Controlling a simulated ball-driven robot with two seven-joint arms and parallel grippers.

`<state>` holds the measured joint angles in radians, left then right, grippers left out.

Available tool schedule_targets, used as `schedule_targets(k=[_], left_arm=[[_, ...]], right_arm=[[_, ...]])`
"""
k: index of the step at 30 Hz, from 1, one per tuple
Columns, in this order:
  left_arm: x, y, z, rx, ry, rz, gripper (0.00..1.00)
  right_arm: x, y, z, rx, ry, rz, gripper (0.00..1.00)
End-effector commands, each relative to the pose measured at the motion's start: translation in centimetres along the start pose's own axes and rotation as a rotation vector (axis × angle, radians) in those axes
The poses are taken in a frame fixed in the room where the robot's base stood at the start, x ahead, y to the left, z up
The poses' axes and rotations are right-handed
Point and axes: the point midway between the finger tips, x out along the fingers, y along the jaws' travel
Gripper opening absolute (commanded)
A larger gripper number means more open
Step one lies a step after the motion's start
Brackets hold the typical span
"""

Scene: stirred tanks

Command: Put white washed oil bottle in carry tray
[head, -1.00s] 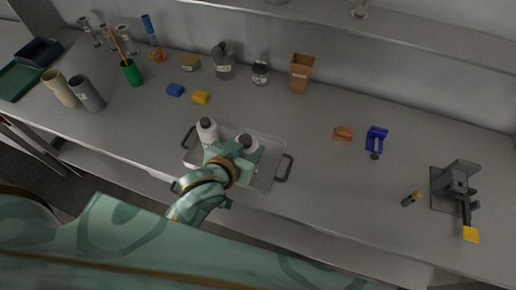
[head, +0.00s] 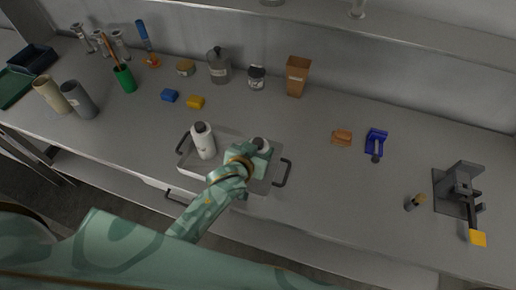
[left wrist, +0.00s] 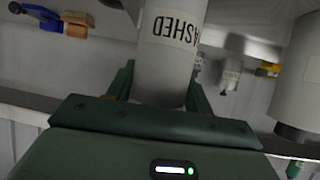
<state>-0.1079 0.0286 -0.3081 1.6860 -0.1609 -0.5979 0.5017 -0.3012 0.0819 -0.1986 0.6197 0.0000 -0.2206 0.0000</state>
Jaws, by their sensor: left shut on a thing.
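The white washed oil bottle (head: 262,144) has a dark cap and is mostly hidden by my left gripper (head: 254,160) in the head view. In the left wrist view it (left wrist: 172,75) fills the space between the fingers, with "ASHED" readable on its label. My left gripper is shut on it. The carry tray (head: 192,173) is a shallow pale tray with dark end handles; the held bottle is over its right part. I cannot tell if the bottle touches the tray floor. My right gripper is not in view.
A second white bottle (head: 203,141) stands in the tray's left part. A blue clamp-like tool (head: 376,142) and a grey stand (head: 459,184) are to the right.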

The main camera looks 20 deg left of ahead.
Motion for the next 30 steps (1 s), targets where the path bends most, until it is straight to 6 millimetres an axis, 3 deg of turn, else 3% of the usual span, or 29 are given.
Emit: schedule_targets(k=[3, 4, 6, 17, 20, 30], left_arm=[[0.1, 0.0, 0.1, -0.001, 0.002, 0.0, 0.18], [0.1, 0.0, 0.3, -0.001, -0.001, 0.0, 0.54], [0.1, 0.0, 0.2, 0.0, 0.0, 0.0, 0.73], [-0.3, 0.0, -0.1, 0.0, 0.0, 0.0, 0.73], [-1.9, 0.0, 0.0, -0.001, -0.001, 0.0, 0.73], [-9.6, 0.0, -0.1, -0.003, -0.001, -0.001, 0.73]], right_arm=[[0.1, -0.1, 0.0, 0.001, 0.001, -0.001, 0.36], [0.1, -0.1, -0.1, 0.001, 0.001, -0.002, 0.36], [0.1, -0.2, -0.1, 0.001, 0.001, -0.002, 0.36], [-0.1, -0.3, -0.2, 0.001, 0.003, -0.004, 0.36], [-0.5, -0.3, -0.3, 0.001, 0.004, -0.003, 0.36], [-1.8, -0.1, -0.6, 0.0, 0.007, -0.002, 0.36]])
